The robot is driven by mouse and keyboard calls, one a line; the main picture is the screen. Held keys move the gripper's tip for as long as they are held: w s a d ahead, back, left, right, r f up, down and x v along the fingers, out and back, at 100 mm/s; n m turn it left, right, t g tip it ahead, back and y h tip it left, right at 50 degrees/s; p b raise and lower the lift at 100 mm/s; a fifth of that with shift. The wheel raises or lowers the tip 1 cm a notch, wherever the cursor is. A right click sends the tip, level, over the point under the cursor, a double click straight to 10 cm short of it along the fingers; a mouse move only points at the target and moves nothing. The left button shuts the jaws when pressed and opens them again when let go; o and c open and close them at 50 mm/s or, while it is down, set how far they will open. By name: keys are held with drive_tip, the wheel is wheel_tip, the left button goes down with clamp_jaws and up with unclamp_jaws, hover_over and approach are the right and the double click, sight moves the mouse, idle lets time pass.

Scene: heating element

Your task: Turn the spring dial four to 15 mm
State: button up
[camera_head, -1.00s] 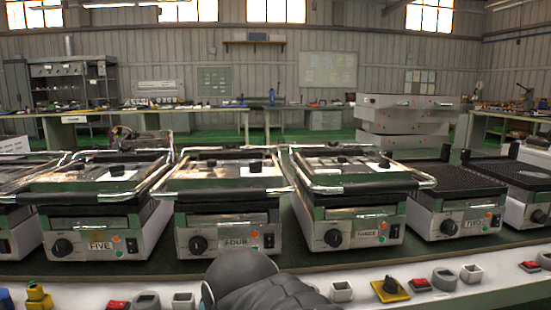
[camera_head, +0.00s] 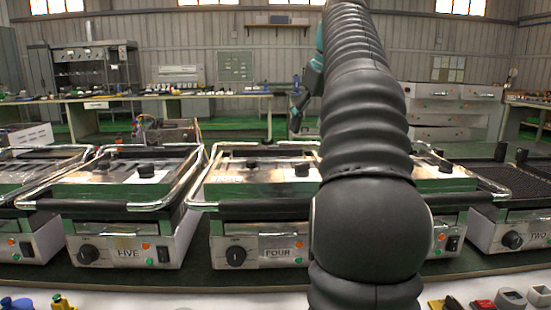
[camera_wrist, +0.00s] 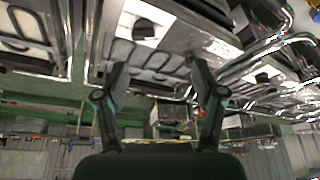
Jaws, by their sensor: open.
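The grill labelled FOUR (camera_head: 276,253) stands in the middle of the head view, its right part hidden behind my arm. It has a round black front dial (camera_head: 236,256) and a black knob (camera_head: 302,169) on a pale plate on its lid. I cannot read any scale, nor tell which of these is the spring dial. My gripper (camera_wrist: 158,66) is open and empty in the wrist view, its two fingers apart. A grill lid with a dark knob (camera_wrist: 143,28) on a white plate shows beyond the fingertips. I cannot tell which grill that is.
The grill labelled FIVE (camera_head: 128,252) stands to the left and the grill labelled TWO (camera_head: 537,237) to the right. Metal lid handles (camera_head: 193,180) stick out at the sides. Loose switches and buttons lie along the front edge, including a yellow one (camera_head: 62,303).

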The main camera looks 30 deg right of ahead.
sight(303, 164)
drive_tip(key=d+x, duration=0.1)
drive_tip(key=x, duration=0.3)
drive_tip(key=d+b+x, duration=0.1)
drive_tip(key=x, duration=0.3)
drive_tip(key=d+x, duration=0.1)
drive_tip(key=x, duration=0.4)
drive_tip(key=shift+w+r, duration=0.15)
drive_tip(key=shift+w, duration=0.1)
drive_tip(key=shift+c, duration=0.3)
drive_tip(key=c, duration=1.1)
